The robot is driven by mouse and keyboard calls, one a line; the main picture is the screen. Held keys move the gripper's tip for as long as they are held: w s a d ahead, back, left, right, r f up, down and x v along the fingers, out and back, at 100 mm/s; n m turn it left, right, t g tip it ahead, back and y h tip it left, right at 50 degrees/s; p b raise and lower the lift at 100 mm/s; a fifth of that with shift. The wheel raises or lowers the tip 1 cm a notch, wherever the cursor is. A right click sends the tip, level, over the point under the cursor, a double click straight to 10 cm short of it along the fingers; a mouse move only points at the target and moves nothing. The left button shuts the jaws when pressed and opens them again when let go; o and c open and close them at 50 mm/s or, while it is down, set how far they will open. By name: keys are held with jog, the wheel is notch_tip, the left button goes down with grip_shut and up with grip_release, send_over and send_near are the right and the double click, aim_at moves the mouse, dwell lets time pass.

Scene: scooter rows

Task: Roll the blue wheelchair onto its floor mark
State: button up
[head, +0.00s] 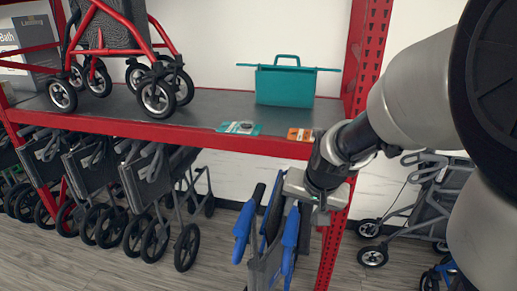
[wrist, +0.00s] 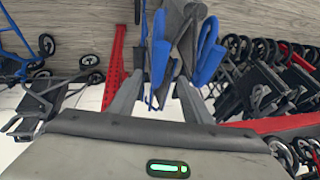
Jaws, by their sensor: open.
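The blue wheelchair (head: 264,262) stands folded at the lower middle of the head view, with blue pads, a dark handle and a grey body. Its lower part is cut off by the picture edge. My gripper (head: 308,192) is at its upper right side, close to the handles. In the wrist view the wheelchair (wrist: 209,50) lies beyond the fingers of my gripper (wrist: 160,90). The fingers are apart, with part of the wheelchair showing between them. I cannot tell whether they touch it. The floor mark is not visible.
A red rack with a dark shelf (head: 205,122) spans above the wheelchair; its red post (head: 333,240) stands just right. Folded grey wheelchairs (head: 150,185) line the floor at left. A grey walker (head: 428,200) stands at right. A teal bag (head: 285,86) sits on the shelf.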

aim_at(292, 228)
jog(key=b+x, duration=0.3)
jog(key=x, duration=0.9)
jog(key=shift+w+f+b, duration=0.1)
jog(key=shift+f+b, duration=0.2)
jog(key=shift+b, duration=0.1)
grip_shut()
